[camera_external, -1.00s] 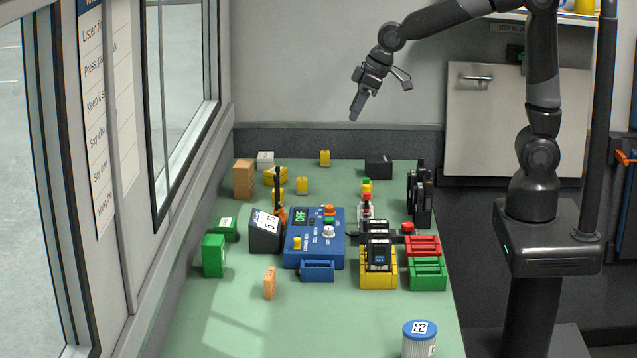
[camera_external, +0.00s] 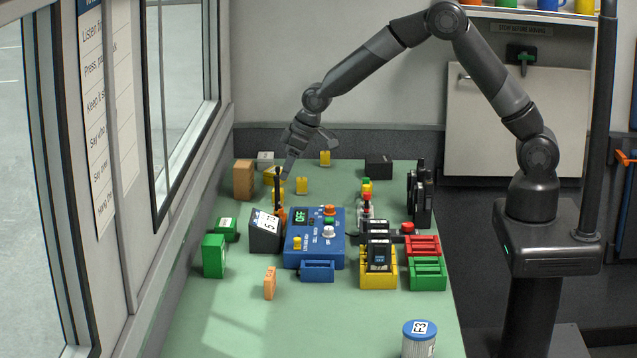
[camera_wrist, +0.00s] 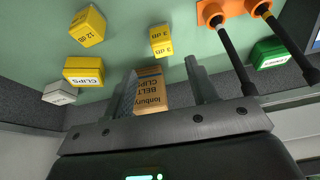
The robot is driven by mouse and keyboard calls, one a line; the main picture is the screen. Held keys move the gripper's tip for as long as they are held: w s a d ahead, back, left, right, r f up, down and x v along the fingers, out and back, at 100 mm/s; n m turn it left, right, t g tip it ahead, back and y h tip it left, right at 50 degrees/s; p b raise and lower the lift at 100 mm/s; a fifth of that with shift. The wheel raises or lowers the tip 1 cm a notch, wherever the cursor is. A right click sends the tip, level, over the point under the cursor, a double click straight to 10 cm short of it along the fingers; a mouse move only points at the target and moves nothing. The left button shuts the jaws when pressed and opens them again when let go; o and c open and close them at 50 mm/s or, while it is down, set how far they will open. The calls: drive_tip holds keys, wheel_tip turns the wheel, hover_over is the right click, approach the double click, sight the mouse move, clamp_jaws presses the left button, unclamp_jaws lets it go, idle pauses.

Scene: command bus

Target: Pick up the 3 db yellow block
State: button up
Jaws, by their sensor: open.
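The yellow block marked 3 dB (camera_wrist: 161,41) lies on the green table in the wrist view, just beyond the fingertips and between their lines. In the external view a small yellow block beside the black antenna, seemingly the same one (camera_external: 281,195), is partly hidden by the antenna. My gripper (camera_external: 289,172) points down over the table's far left part, close above that block. In the wrist view my gripper (camera_wrist: 161,68) is open, with nothing held. A tan belt clips box (camera_wrist: 152,88) shows between the fingers, apparently behind them.
A yellow block marked 12 dB (camera_wrist: 88,26) and a yellow clips box (camera_wrist: 84,71) lie left of the 3 dB block in the wrist view. The orange antenna base (camera_wrist: 216,10) with two black rods is close on its right. A blue control box (camera_external: 315,238) stands nearer the front.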

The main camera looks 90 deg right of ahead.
drive_tip(key=shift+a+x, duration=0.2)
drive_tip(key=shift+x, duration=3.75)
drive_tip(key=shift+s, duration=0.1)
drive_tip(key=shift+c, duration=0.3)
drive_tip(key=c, duration=1)
